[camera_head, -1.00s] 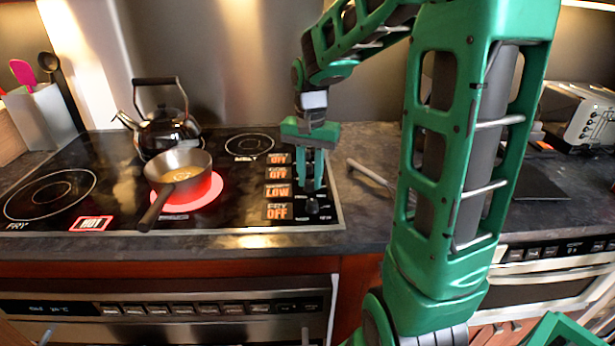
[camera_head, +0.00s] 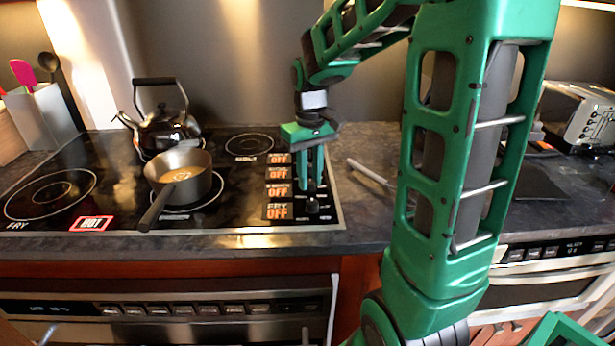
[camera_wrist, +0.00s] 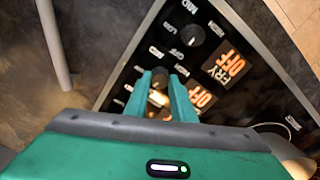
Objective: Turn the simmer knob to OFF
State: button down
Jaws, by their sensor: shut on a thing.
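The simmer knob (camera_wrist: 159,80) is a small dark knob at the right edge of the black cooktop, mostly hidden by my fingers. My gripper (camera_head: 311,189) points down over the knob column and is shut on the simmer knob. In the wrist view, the two green fingers of my gripper (camera_wrist: 160,84) stand on either side of the knob. The simmer display (camera_head: 278,190) beside it reads OFF in orange. The burner under the saucepan (camera_head: 180,175) is dark, with no red glow.
The fry knob (camera_head: 312,206) is just in front of my fingers; its display (camera_head: 278,211) reads OFF. A black kettle (camera_head: 167,128) stands at the back. A red HOT sign (camera_head: 91,223) is lit. A light bar-shaped object (camera_head: 370,173) lies on the counter at right.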

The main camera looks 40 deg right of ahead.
aim_at(310, 181)
jog(key=shift+w+n, duration=0.15)
jog(key=shift+n, duration=1.55)
jog(key=c, duration=1.5)
grip_release()
notch_tip(310, 181, up, 11)
jog(key=shift+f, duration=0.1)
